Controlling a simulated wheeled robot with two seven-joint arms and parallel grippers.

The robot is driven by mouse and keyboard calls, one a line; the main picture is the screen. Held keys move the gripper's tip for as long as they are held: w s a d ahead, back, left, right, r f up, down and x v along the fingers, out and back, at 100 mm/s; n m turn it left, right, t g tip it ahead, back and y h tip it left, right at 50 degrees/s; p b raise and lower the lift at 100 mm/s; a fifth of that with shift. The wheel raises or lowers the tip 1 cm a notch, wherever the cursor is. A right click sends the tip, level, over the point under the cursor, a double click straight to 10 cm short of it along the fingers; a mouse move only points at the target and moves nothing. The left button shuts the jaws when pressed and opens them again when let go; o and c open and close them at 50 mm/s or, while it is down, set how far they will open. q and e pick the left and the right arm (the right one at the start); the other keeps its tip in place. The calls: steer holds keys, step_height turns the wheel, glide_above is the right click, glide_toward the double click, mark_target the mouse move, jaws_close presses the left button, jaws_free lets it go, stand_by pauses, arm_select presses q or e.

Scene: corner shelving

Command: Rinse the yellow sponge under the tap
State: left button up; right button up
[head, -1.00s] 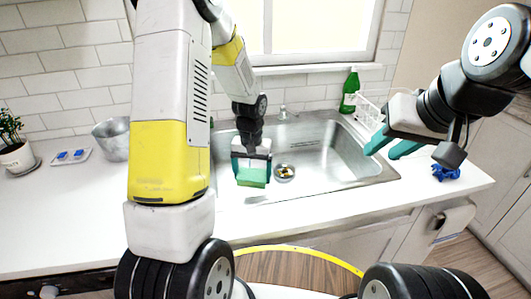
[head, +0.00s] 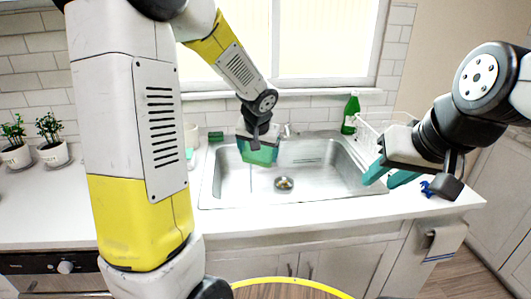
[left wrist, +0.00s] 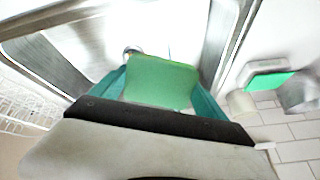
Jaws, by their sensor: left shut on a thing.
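My left gripper (head: 258,146) hangs over the back left of the steel sink (head: 330,178). Its teal fingers are shut on a green block (left wrist: 162,82), which looks like a sponge. Only its green side shows, so I cannot tell whether it has yellow on it. The tap (head: 291,130) stands at the sink's back edge, just right of the gripper, and is partly hidden. I cannot make out any running water. My right gripper (head: 384,176) is open and empty above the sink's right edge.
A green bottle (head: 350,115) and a white wire rack (head: 385,127) stand at the back right. A blue thing (head: 427,189) lies on the right counter. A small green item (head: 216,136) is behind the sink's left corner. Potted plants (head: 53,150) stand far left. The basin is clear around the drain (head: 284,184).

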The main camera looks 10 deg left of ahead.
arm_select(q)
steer(key=w+a+f, duration=0.2)
steer(key=w, duration=1)
steer(key=shift+f, duration=0.25)
steer(key=shift+a, duration=0.1)
stand_by(0.4)
steer(key=shift+s+d, duration=0.25)
steer(key=shift+s, duration=1.05)
steer(key=shift+s+d, duration=0.25)
steer(key=shift+s, duration=1.05)
steer(key=shift+s+d, duration=0.25)
steer(key=shift+s, duration=1.05)
steer(key=shift+s+d+r, duration=0.25)
steer(key=shift+s+r, duration=0.75)
steer(key=shift+s, duration=0.25)
steer(key=shift+s+d+r, duration=0.2)
steer(key=shift+s+r, duration=0.8)
steer(key=shift+s, duration=0.2)
